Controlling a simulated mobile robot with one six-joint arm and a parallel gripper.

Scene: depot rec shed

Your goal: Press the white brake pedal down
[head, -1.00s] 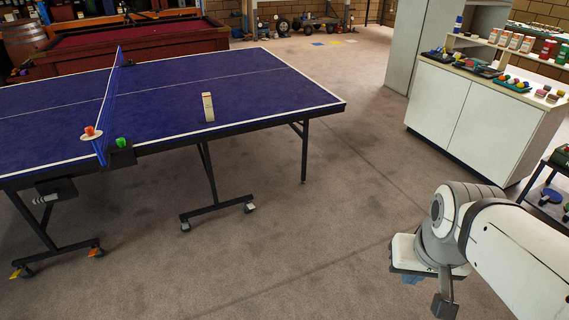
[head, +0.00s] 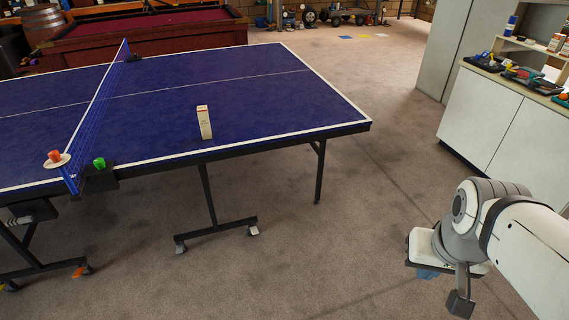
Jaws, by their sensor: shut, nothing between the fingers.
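A blue table-tennis table (head: 270,95) stands left of centre on wheeled legs.
Orange pedals (head: 83,270) show on the casters at lower left. A white box (head: 204,122) stands on the tabletop. A white cabinet (head: 500,115) stands at the right. The carpet (head: 330,245) between the near leg and my arm is clear.

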